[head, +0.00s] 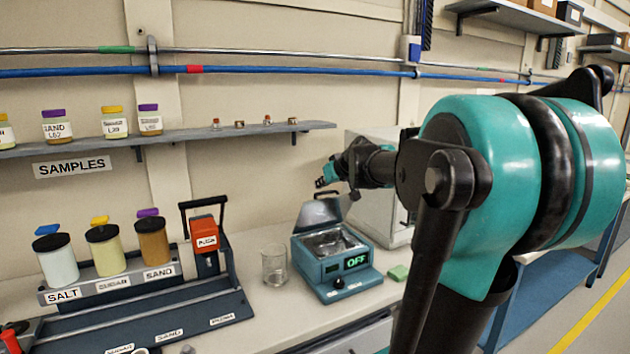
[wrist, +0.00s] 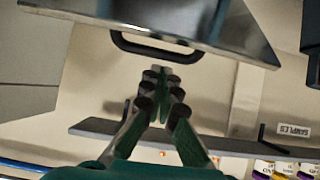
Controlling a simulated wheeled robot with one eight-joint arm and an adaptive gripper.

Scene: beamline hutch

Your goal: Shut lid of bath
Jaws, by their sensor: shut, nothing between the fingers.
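The bath (head: 337,262) is a teal box on the bench with a green "OFF" display and a knob on its front. Its lid (head: 318,210) stands raised at the back, tilted up, with a dark handle on its upper edge. The open basin shows a shiny metal inside. My gripper (head: 325,182) is above and behind the lid's top edge, with its fingers together and empty. In the wrist view the lid (wrist: 235,30) and its black handle (wrist: 160,50) are ahead of my closed fingers (wrist: 163,85). I cannot tell whether they touch.
A glass beaker (head: 274,265) stands left of the bath and a green block (head: 398,273) lies to its right. A white cabinet (head: 375,150) is behind. The sample shelf (head: 180,138) runs along the wall. Lidded jars and a red device (head: 205,233) are at left.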

